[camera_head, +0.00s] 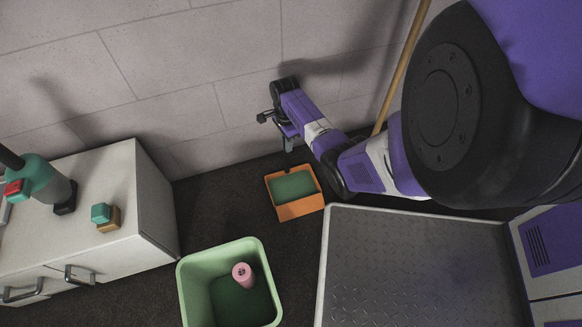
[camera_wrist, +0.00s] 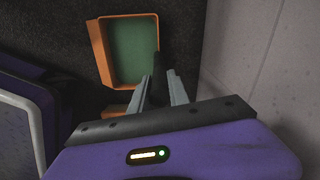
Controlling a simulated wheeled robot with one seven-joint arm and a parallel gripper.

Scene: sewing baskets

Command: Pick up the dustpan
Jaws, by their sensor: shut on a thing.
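The dustpan (camera_head: 303,208) is orange with a green inside. In the head view it is below my gripper (camera_head: 288,143), close to the wall, and I cannot tell whether it touches the floor. In the wrist view the dustpan (camera_wrist: 99,52) lies beyond the fingertips, with its open green side showing. My gripper (camera_wrist: 164,82) is shut on a dark upright part at the dustpan's near right side, which looks like its handle. The fingers hide part of that handle.
A green bin (camera_head: 190,285) with a pink spool (camera_head: 242,272) stands in front. A white cabinet (camera_head: 155,205) with several items on top is at the left. A wooden pole (camera_head: 402,68) leans by the wall (camera_head: 180,60). Dark floor lies between the cabinet and the dustpan.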

